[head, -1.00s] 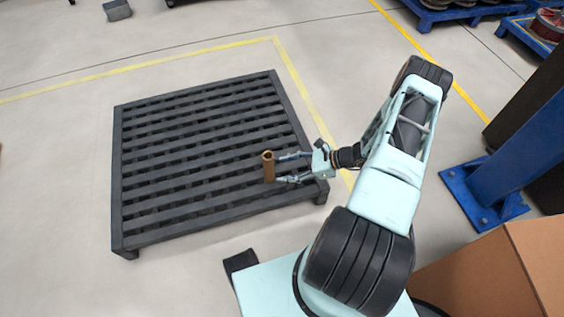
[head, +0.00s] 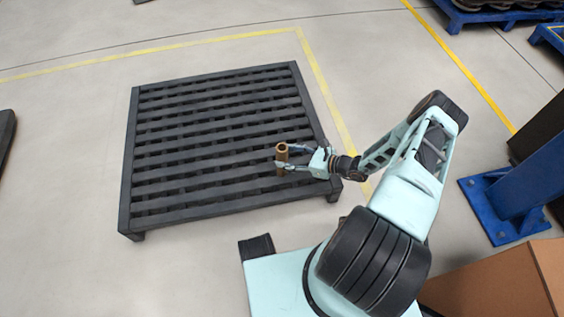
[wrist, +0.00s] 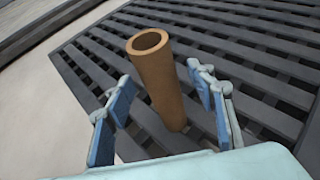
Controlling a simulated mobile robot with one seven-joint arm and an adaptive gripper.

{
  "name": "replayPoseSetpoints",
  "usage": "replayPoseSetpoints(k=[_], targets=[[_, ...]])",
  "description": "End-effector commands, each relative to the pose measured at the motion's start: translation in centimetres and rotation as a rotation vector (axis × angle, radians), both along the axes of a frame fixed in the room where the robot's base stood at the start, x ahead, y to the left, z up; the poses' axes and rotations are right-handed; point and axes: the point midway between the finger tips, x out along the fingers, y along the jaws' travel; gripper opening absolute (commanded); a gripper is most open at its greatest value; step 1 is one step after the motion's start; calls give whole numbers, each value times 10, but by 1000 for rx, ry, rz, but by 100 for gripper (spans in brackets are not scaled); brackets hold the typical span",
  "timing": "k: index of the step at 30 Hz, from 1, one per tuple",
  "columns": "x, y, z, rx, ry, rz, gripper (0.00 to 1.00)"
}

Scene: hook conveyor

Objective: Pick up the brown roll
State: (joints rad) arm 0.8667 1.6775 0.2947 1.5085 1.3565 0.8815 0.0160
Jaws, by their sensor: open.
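The brown roll (head: 282,155) is a hollow tube standing upright on the dark slatted pallet (head: 160,215), near its right side. In the wrist view the roll (wrist: 159,85) rises between the two blue-padded fingers, with its open top end facing up. My gripper (head: 285,158) is open and level with the roll, one finger on each side of it. In the wrist view my gripper (wrist: 165,105) shows a gap between the roll and each finger pad. The roll's lower end is partly hidden in the head view by the near finger.
A blue post with a base plate (head: 480,212) stands at the right. A cardboard box (head: 490,285) is at the lower right, beside my base. Yellow lines (head: 325,90) mark the floor. The rest of the pallet is bare, and the floor to its left is largely clear.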

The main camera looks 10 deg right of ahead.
Motion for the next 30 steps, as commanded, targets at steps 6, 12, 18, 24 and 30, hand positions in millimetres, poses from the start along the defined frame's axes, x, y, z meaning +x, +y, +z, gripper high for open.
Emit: replayPoseSetpoints(k=[6,12,18,24,30], targets=[[15,21,-14,1,1,1,51],[16,21,-12,1,1,0,51],[15,21,-12,1,1,0,29],[15,21,-12,1,1,0,6],[15,21,-12,0,0,0,5]])
